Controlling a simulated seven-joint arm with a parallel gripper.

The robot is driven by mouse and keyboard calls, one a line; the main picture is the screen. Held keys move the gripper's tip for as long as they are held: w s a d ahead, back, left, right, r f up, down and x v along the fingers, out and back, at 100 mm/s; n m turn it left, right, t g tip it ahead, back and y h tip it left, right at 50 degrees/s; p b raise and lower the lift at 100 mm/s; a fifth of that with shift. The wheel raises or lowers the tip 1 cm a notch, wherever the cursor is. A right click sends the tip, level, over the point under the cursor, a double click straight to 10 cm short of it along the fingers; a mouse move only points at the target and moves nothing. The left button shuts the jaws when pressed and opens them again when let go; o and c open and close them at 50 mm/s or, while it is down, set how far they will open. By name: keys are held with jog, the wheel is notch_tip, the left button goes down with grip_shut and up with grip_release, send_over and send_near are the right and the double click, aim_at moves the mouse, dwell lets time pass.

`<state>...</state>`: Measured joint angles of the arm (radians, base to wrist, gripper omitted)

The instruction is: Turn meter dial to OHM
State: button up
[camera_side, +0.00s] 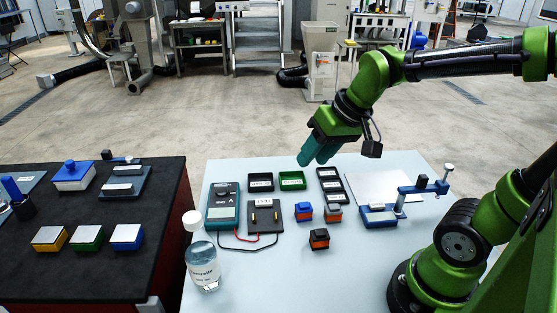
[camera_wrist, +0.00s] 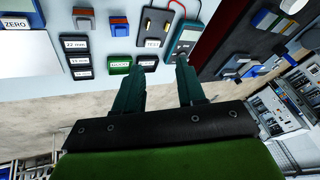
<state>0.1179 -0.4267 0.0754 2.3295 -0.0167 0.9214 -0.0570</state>
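The teal meter (camera_side: 222,205) lies flat at the left end of the pale table in the side view, with its display at the far end. Its dial is too small to read. Red and black leads join it to a dark test block (camera_side: 265,217) on its right. The meter also shows in the wrist view (camera_wrist: 187,37), at the top right, beyond the right fingertip. My gripper (camera_side: 314,156) is in the air above the table's back edge, well to the right of the meter. In the wrist view its fingers (camera_wrist: 158,80) are apart with nothing between them.
A black tray (camera_side: 260,182), a green tray (camera_side: 292,180) and labelled black trays (camera_side: 331,186) lie along the back. Several small blocks (camera_side: 319,239) stand mid-table. A clear bottle (camera_side: 203,265) stands at the front left. A blue fixture (camera_side: 380,215) is at right.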

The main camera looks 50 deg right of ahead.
aim_at(221, 185)
jog(key=w+d+f+n+g+y, duration=0.1)
jog(key=w+f+n+g+y, duration=0.15)
jog(key=w+n, duration=1.5)
jog(key=w+a+f+m, duration=0.1)
jog(key=w+f, duration=0.2)
jog(key=f, duration=0.2)
jog(key=w+a+f+m, duration=0.2)
jog(key=w+f, duration=0.1)
jog(key=f, duration=0.2)
jog(key=w+a+f+m, duration=0.1)
jog(key=w+f, duration=0.2)
jog(key=f, duration=0.2)
jog(key=shift+a+f+m+t+h, duration=0.15)
jog(key=shift+f+m+t+h, duration=0.1)
jog(key=shift+f+h, duration=0.15)
grip_shut()
